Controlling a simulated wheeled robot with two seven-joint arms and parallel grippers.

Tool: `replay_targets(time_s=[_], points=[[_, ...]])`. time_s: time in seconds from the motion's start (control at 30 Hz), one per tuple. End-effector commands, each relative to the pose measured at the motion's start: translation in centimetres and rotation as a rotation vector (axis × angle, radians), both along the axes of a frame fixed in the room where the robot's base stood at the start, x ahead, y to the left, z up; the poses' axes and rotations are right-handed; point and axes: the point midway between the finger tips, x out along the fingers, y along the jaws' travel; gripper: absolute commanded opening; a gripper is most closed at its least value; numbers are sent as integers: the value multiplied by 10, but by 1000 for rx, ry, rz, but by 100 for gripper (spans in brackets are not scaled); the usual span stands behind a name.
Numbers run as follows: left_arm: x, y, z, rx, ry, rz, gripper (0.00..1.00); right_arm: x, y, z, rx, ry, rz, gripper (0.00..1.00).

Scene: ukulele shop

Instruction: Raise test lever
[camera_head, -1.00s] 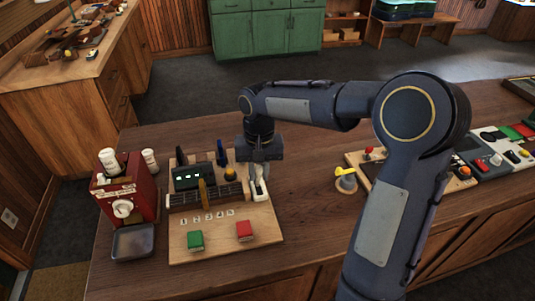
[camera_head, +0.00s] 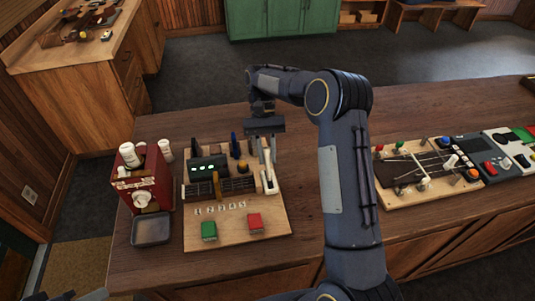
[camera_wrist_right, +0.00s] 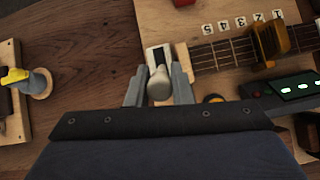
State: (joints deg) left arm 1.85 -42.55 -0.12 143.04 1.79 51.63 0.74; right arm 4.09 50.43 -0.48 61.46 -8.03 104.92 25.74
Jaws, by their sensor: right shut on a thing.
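The test lever is a pale knob (camera_wrist_right: 158,84) on a white slotted base (camera_head: 269,184), at the right edge of a wooden test board (camera_head: 235,235). My right gripper (camera_head: 267,155) reaches down over the board's right side. In the right wrist view, its two grey fingers (camera_wrist_right: 158,90) are closed around the lever's knob, one on each side. The head view shows the fingers just behind the white base; the lever's exact tilt is hard to tell. A dark box (camera_head: 208,168) on the board shows green lights.
The board also carries a fretted neck, a green button (camera_head: 209,231) and a red button (camera_head: 255,221). A red machine (camera_head: 146,185) and a grey tray (camera_head: 152,229) stand left of it. Another wooden board (camera_head: 425,185) with controls lies to the right. Bare tabletop separates the boards.

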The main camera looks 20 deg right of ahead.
Motion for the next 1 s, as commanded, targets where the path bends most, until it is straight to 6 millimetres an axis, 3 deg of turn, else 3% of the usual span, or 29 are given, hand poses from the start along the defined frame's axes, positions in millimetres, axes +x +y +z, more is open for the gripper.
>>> replay_targets(time_s=[0.47, 0.5, 0.63, 1.0], points=[[0, 0, 0, 0, 0, 0, 36, 1, -1, 0, 2, 13, -1, 0], [0, 0, 0, 0, 0, 0, 36, 1, -1, 0, 2, 13, -1, 23], [0, 0, 0, 0, 0, 0, 36, 1, -1, 0, 2, 13, -1, 40], [0, 0, -3, 0, 0, 0, 36, 1, -1, 2, 2, 11, 0, 42]])
